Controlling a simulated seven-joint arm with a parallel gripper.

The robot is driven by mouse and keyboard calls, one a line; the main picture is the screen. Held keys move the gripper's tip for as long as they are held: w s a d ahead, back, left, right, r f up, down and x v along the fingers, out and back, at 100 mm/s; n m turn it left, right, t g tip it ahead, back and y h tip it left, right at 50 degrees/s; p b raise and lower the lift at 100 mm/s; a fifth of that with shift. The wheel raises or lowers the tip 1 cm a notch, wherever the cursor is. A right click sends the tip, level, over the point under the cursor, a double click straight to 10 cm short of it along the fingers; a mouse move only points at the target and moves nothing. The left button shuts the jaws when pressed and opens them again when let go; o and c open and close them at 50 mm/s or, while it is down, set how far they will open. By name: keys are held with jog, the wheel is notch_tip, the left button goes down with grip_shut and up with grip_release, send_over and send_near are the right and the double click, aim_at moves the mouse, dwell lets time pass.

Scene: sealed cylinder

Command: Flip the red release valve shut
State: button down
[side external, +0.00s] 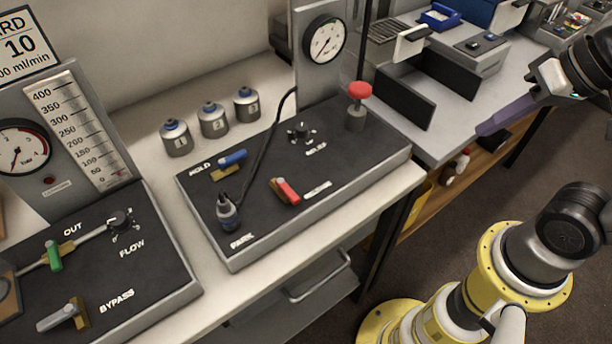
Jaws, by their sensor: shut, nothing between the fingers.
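The red release valve (287,190) is a short red lever on a brass-coloured fitting. It lies on the dark top of the middle panel, with a small white label beside it that is too blurred to read. The lever slants from upper left to lower right.
A gauge (325,40) stands behind. Several numbered canisters (213,120) sit left. A green lever (54,255) is on the left panel.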

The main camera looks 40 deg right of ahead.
jog(key=w+a+m+g+y, duration=0.3)
jog(key=w+a+m+y, duration=0.2)
jog(key=w+a+m, duration=0.45)
jog(key=w+a+f+m+g+y, duration=0.1)
jog(key=w+f+m+g+y, duration=0.1)
jog(key=w+f+m, duration=0.2)
jog(key=shift+w+f, duration=0.7)
jog(key=shift+w, duration=0.45)
